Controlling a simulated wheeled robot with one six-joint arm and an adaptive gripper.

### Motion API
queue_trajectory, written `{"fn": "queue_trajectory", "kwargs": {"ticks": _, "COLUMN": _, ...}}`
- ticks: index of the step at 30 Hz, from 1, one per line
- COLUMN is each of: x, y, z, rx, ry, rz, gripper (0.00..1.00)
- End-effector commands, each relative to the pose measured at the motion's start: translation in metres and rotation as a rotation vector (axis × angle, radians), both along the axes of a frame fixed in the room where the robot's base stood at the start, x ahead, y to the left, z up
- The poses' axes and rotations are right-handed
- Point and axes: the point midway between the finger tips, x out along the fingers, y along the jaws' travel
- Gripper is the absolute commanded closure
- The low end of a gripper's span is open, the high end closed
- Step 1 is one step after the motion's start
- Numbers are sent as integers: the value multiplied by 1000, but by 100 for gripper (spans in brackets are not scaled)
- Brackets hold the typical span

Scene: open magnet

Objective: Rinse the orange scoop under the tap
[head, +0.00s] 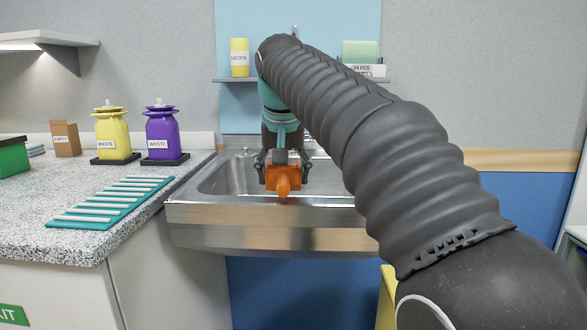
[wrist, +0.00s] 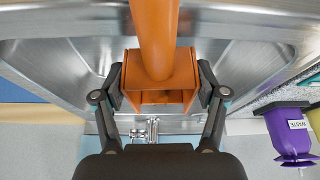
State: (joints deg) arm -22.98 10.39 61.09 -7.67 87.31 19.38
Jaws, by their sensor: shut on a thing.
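The orange scoop (head: 284,180) is held by my gripper (head: 284,178) over the front part of the steel sink (head: 230,178). In the wrist view, both fingers of my gripper (wrist: 160,88) press on the sides of the scoop's square orange body (wrist: 160,98), and its round handle (wrist: 155,40) runs toward the top of the picture. The tap (wrist: 145,130) shows in the wrist view as chrome fittings beyond the scoop. In the head view my arm and gripper hide most of the tap.
A yellow waste bottle (head: 113,135) and a purple one (head: 162,135) stand on the counter (head: 90,245) left of the sink. A teal ribbed mat (head: 112,202) lies there too. A shelf (head: 222,80) with a yellow container (head: 239,58) hangs above the sink.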

Motion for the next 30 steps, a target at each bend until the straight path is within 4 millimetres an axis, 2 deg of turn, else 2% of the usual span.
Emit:
{"fn": "queue_trajectory", "kwargs": {"ticks": 15, "x": -31, "y": 11, "z": 28, "rx": 0, "ry": -1, "rz": 0, "gripper": 63}}
{"fn": "queue_trajectory", "kwargs": {"ticks": 30, "x": -32, "y": 11, "z": 27, "rx": 0, "ry": -1, "rz": -1, "gripper": 63}}
